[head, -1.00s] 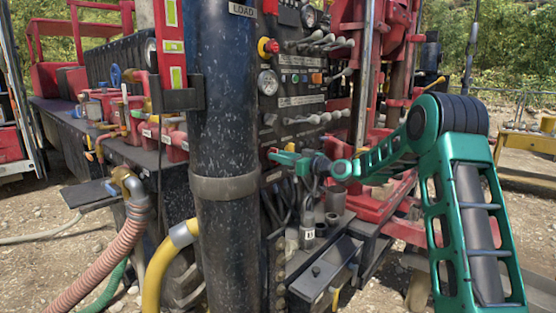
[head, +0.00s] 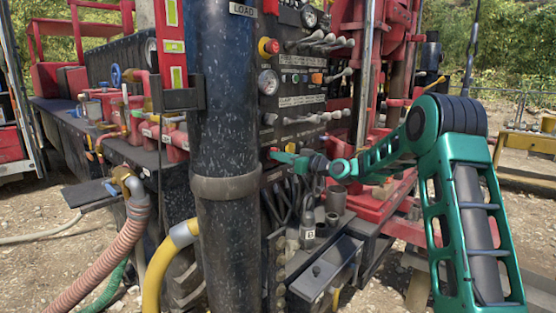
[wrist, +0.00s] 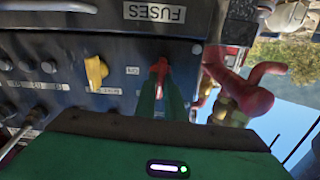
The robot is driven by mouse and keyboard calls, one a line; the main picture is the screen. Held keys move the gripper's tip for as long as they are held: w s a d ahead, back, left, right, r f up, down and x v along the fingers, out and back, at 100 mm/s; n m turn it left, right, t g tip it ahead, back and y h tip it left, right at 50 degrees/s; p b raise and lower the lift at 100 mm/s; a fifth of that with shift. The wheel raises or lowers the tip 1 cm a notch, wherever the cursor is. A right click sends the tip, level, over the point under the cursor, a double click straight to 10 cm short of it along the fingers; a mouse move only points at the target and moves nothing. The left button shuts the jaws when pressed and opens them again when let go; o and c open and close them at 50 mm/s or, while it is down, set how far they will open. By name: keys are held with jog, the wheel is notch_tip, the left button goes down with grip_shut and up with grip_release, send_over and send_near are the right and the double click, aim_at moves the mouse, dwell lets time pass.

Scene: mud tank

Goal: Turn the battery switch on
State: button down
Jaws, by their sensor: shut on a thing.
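The red battery switch handle (wrist: 159,70) sticks out of the dark panel in the wrist view, beside a small white label that I cannot read for certain. My gripper (wrist: 160,90) has its two green fingers shut on the red handle, one on each side. The fingers hide the lower part of the handle. In the head view my gripper (head: 277,157) reaches in from the right to the lower part of the control panel, just right of the big dark column. The switch is too small there to show its position.
A yellow knob (wrist: 95,73) sits left of the switch, with a FUSES label (wrist: 155,12) above. Red pipework (wrist: 240,90) stands right of the panel edge. In the head view a thick dark column (head: 225,130) blocks the left, and levers (head: 318,117) project above my gripper.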

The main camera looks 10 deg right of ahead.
jog(key=m, duration=1.1)
jog(key=d+m, duration=0.1)
jog(key=m, duration=0.5)
jog(key=shift+w+d+f, duration=0.1)
jog(key=shift+w+f, duration=0.15)
jog(key=shift+f, duration=0.15)
jog(key=shift+m, duration=0.3)
jog(key=c, duration=1.8)
grip_release()
jog(key=shift+f, duration=0.1)
jog(key=shift+c, duration=0.2)
jog(key=shift+s, duration=0.1)
